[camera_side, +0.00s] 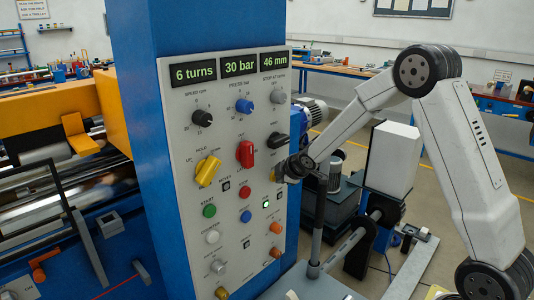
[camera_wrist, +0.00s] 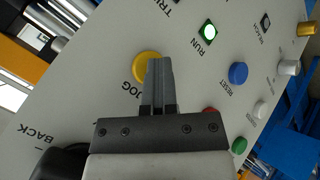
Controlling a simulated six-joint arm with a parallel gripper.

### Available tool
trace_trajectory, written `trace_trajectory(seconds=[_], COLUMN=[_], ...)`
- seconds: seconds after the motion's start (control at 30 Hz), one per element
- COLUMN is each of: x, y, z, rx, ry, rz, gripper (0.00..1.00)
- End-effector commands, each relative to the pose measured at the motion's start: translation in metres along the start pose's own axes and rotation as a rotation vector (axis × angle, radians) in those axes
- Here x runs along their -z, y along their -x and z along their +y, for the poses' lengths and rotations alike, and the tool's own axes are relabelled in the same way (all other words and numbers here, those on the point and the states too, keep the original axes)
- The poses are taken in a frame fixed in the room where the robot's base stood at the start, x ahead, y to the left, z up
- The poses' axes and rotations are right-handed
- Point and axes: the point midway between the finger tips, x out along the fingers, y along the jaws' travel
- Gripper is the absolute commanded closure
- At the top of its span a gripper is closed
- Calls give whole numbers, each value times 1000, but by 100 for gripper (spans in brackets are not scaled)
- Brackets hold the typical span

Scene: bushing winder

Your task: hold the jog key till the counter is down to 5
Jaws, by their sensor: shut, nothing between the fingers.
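The counter display (camera_side: 194,72) at the top left of the panel reads "6 turns". The jog key is a round yellow button (camera_wrist: 143,66) with "JOG" beside it in the wrist view. My gripper (camera_wrist: 159,62) is shut and empty, its fingertips over the right part of that button. I cannot tell whether the tips touch it or press it in. In the side view my gripper (camera_side: 281,172) is at the panel's right edge, and my wrist largely hides the key there.
The grey panel (camera_side: 235,270) also carries a lit green RUN lamp (camera_wrist: 209,33), a blue RESET button (camera_wrist: 238,73), a red knob (camera_side: 245,153) and a yellow knob (camera_side: 207,170). A black selector (camera_side: 278,140) sits just above my gripper. Other displays read "30 bar" and "46 mm".

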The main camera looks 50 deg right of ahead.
Motion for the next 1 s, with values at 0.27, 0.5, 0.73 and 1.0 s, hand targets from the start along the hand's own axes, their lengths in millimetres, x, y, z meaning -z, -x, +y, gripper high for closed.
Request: trace_trajectory(seconds=[0.27, 0.5, 0.73, 1.0], x=[0, -3, -8, -8], y=[0, 6, 11, 12], z=[0, -3, -8, -8], rx=[-2, -2, -1, -1], ry=[0, 1, 0, 0], rz=[2, 2, 0, 0], gripper=[100, 100, 100, 100])
